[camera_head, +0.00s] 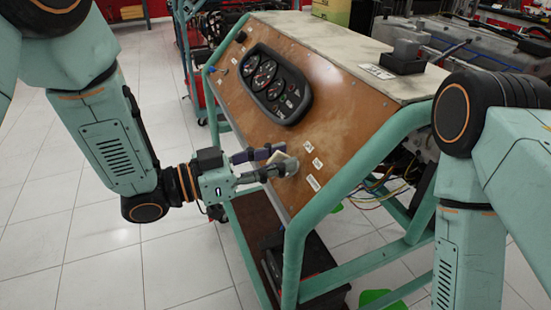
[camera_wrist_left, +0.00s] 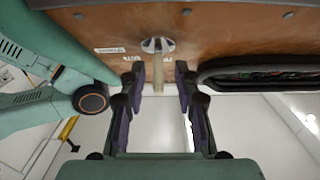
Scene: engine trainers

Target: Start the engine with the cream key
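The cream key (camera_head: 281,157) sits at the lower part of the brown slanted panel (camera_head: 335,130) of the engine trainer. In the left wrist view the key (camera_wrist_left: 158,72) sticks straight out from a round metal ignition lock (camera_wrist_left: 152,44). My left gripper (camera_head: 268,162) is at the panel in front of the lock. Its two dark fingers stand on either side of the key, with a gap on each side in the left wrist view. It is open. In the head view the fingers partly hide the key and lock. My right gripper is out of view.
A black gauge cluster (camera_head: 268,86) is set in the panel up and left of the key. Small white labels (camera_head: 313,183) sit beside the lock. The teal frame tube (camera_head: 345,178) runs along the panel's right edge. Open tiled floor (camera_head: 185,258) lies left of the trainer.

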